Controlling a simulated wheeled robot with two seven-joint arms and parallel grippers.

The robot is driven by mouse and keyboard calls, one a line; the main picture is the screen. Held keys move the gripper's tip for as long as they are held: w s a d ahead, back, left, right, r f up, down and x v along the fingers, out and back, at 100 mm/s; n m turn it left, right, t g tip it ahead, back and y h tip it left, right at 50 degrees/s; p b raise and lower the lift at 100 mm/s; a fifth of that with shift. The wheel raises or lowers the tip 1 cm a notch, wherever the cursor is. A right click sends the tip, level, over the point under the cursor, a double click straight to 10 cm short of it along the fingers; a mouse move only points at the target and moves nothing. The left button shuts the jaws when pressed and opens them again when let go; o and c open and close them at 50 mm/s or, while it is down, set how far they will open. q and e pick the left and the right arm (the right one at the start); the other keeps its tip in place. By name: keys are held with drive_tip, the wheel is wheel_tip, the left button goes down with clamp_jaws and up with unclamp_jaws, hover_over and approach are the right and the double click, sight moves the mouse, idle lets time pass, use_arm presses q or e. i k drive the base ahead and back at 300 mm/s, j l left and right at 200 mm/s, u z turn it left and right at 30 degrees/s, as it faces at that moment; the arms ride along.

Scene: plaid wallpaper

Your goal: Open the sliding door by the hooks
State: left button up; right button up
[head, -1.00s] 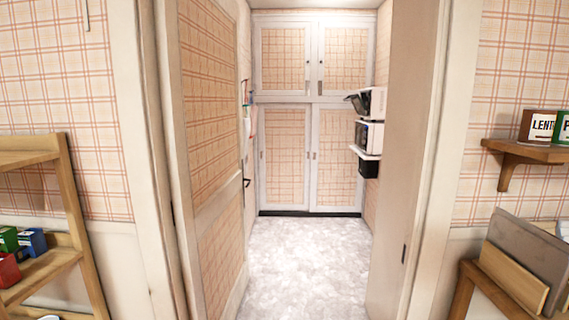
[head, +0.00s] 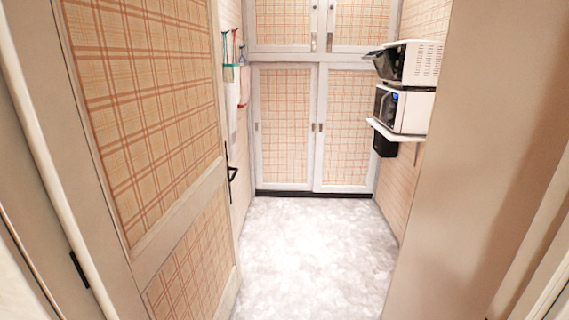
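Two sliding doors stand side by side in the lower part of the cabinet on the far wall. The left sliding door (head: 284,125) and the right sliding door (head: 348,130) both have plaid panels in white frames and look closed. Small dark recessed pulls (head: 318,128) sit where the two doors meet, and another small pull (head: 257,127) is at the left door's outer edge. Towels (head: 232,87) hang from hooks (head: 232,48) on the left wall, partly hidden by the open hinged door. Neither of my grippers is in view.
An open plaid hinged door (head: 150,110) with a black handle (head: 231,173) flanks the left side. A plain panel (head: 480,150) flanks the right. A shelf (head: 394,131) with microwave-like appliances (head: 404,108) juts from the right wall. The pale floor (head: 310,250) between is clear.

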sight(283, 95)
drive_tip(key=i, duration=3.75)
